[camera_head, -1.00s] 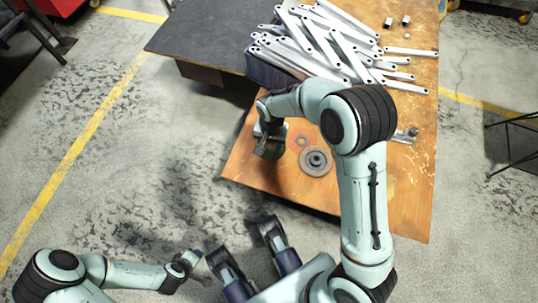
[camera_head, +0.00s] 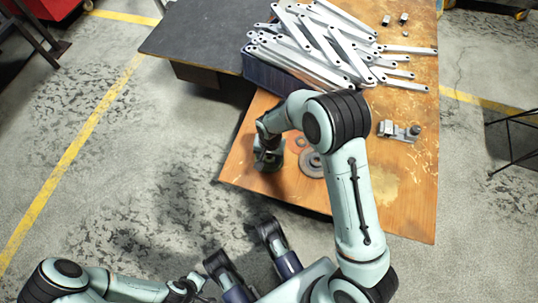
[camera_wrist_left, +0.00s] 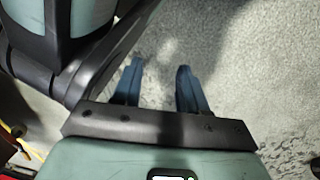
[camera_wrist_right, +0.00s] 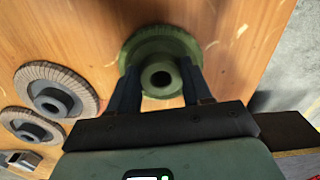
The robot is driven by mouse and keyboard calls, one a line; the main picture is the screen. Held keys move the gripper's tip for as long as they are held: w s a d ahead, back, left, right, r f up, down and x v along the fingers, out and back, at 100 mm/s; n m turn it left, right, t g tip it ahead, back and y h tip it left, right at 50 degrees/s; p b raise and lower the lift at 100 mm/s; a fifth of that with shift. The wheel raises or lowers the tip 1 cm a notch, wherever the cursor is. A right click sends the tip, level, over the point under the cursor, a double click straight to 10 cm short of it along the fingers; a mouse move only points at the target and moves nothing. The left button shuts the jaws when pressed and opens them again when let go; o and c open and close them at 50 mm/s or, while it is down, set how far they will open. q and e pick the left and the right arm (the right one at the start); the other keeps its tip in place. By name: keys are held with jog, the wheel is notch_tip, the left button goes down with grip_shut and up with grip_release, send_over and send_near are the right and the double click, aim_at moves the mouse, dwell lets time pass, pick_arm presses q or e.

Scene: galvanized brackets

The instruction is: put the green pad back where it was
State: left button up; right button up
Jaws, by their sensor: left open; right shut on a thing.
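The green pad (camera_wrist_right: 147,45) is a round disc with a raised hollow hub in the right wrist view. My right gripper (camera_wrist_right: 160,82) is shut on its hub, one finger on each side. In the head view my right gripper (camera_head: 268,160) is low over the front left part of the wooden table and mostly hides the pad. I cannot tell whether the pad touches the table. My left gripper (camera_wrist_left: 158,80) is open and empty over the concrete floor.
A grey disc (camera_head: 312,163) and a smaller orange-rimmed disc lie right of my right gripper; two hubbed discs (camera_wrist_right: 55,90) (camera_wrist_right: 33,127) show in its wrist view. A metal fixture (camera_head: 398,131) sits farther right. Galvanized brackets (camera_head: 310,45) pile over a dark blue bin. The table's front right is clear.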

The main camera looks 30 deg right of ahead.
aim_at(270, 158)
jog(key=o, duration=1)
pick_arm(q)
jog(key=shift+s, duration=0.1)
jog(key=w+d+r+t+p, duration=0.1)
jog(key=w+r+t+p, duration=0.2)
jog(key=w+r, duration=0.3)
jog(key=shift+w+r+p, duration=0.25)
jog(key=shift+w+p, duration=0.25)
jog(key=shift+w, duration=0.45)
pick_arm(e)
notch_tip(270, 158, up, 12)
pick_arm(q)
jog(key=shift+s, duration=0.15)
pick_arm(e)
jog(key=shift+s, duration=0.15)
